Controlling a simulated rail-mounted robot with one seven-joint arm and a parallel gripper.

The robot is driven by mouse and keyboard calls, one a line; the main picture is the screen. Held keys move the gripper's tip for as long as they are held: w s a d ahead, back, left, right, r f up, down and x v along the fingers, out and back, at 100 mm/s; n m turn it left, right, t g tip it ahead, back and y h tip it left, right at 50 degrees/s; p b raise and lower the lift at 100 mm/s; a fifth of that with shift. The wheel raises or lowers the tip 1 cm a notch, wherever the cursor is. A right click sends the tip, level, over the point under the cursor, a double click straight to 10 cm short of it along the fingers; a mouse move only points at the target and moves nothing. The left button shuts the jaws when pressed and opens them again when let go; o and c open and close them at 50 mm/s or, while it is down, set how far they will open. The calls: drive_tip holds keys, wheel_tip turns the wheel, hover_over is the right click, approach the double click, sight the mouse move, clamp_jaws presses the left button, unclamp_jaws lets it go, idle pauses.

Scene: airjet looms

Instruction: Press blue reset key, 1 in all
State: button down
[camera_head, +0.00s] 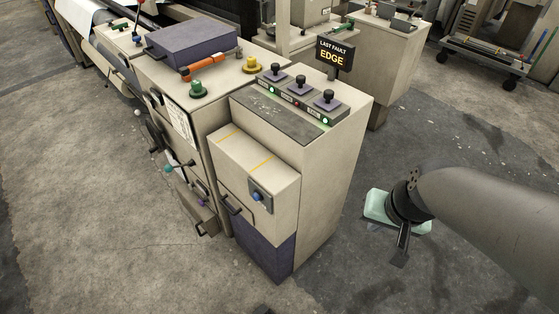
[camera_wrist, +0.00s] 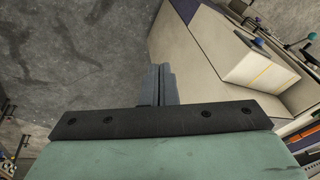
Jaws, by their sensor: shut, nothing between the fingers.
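The blue reset key (camera_head: 257,196) is a small blue knob on a grey plate, low on the front of the beige cabinet (camera_head: 330,172). In the wrist view a blue knob (camera_wrist: 258,42) shows near the top right, on the cabinet's front. My gripper (camera_head: 401,258) is to the right of the cabinet, over the floor and well apart from the key. Its fingers (camera_wrist: 161,82) are closed together in the wrist view, with nothing between them.
A sign reading "LAST FAULT EDGE" (camera_head: 333,54) stands on the cabinet top behind a row of black-knobbed switches (camera_head: 300,85). A green button (camera_head: 197,89) and a yellow button (camera_head: 252,64) sit on the neighbouring machine. The floor (camera_head: 385,165) right of the cabinet is clear.

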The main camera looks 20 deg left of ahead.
drive_tip(key=w+a+f+t+y+b, duration=0.1)
drive_tip(key=w+a+f+b, duration=0.1)
drive_tip(key=a, duration=0.5)
drive_tip(key=w+a+f+m+t+y+b, duration=0.1)
drive_tip(key=w+a+f+t+b, duration=0.1)
drive_tip(key=a, duration=0.6)
drive_tip(key=w+a+f+t+y+b, duration=0.1)
drive_tip(key=w+a+f+t+b, duration=0.1)
drive_tip(key=w+a+f+b, duration=0.2)
drive_tip(key=shift+a+f+m+b, duration=0.15)
drive_tip(key=shift+a+f+b, duration=0.15)
drive_tip(key=shift+a+f, duration=0.7)
drive_tip(key=shift+a+f+m+b, duration=0.15)
drive_tip(key=shift+a+f+b, duration=0.15)
drive_tip(key=shift+a+f, duration=0.65)
drive_tip(key=m+t+b, duration=0.1)
drive_tip(key=t+b, duration=0.2)
drive_tip(key=b, duration=0.2)
approach(255, 198)
drive_tip(key=w+a+f, duration=0.2)
drive_tip(key=w+a, duration=0.1)
drive_tip(key=a, duration=0.1)
drive_tip(key=s+a+f+m+t+b, duration=0.1)
drive_tip(key=s+a+f+t+b, duration=0.2)
drive_tip(key=s, duration=0.4)
drive_tip(key=shift+a+f+m+t, duration=0.3)
drive_tip(key=shift+a+t, duration=0.6)
drive_tip(key=shift+a, duration=0.2)
drive_tip(key=shift+s, duration=0.1)
